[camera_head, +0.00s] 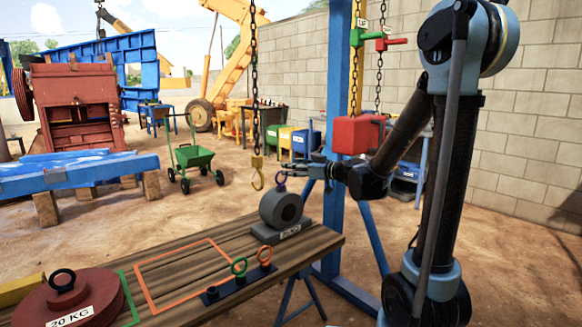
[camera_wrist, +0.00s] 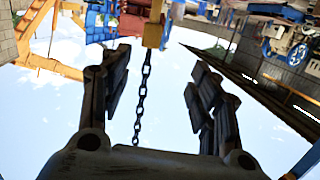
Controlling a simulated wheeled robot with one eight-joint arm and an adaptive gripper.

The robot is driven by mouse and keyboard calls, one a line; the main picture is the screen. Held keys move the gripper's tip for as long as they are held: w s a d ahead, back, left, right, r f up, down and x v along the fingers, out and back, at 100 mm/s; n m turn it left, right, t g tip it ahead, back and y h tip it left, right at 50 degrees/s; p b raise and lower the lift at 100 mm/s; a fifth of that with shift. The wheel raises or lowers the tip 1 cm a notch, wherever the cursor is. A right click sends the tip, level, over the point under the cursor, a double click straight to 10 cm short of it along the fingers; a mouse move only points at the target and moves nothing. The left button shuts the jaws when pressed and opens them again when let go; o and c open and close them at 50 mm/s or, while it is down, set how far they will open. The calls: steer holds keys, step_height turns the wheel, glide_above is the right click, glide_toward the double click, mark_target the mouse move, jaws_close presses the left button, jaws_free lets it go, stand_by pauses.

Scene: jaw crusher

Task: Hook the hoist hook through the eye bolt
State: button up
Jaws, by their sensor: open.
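The hoist hook (camera_head: 258,180) is yellow and hangs on a dark chain (camera_head: 254,90) above the bench. A grey round block on a base (camera_head: 283,210) stands at the bench's far end, with a dark, purplish eye bolt ring (camera_head: 281,184) on top. The hook hangs just left of this ring, apart from it. My gripper (camera_head: 288,169) is open and empty, right of the hook and near the ring's height. In the wrist view the open fingers (camera_wrist: 160,72) stand either side of the chain (camera_wrist: 142,95), with a yellow block (camera_wrist: 153,33) at its end.
A red 20 KG weight (camera_head: 70,301) with a black ring lies at the bench's near left. Green (camera_head: 239,266) and red (camera_head: 265,254) rings stand on a strip. A red block (camera_head: 357,135) hangs behind my gripper near a blue post (camera_head: 338,100).

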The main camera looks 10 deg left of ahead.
mark_target(261, 157)
steer(key=shift+t+y, duration=0.5)
steer(key=x, duration=1.3)
steer(key=w+x, duration=0.1)
steer(key=x, duration=0.6)
steer(key=shift+w+d+r, duration=0.1)
steer(key=shift+w+r, duration=0.1)
steer(key=shift+c, duration=0.3)
jaws_close()
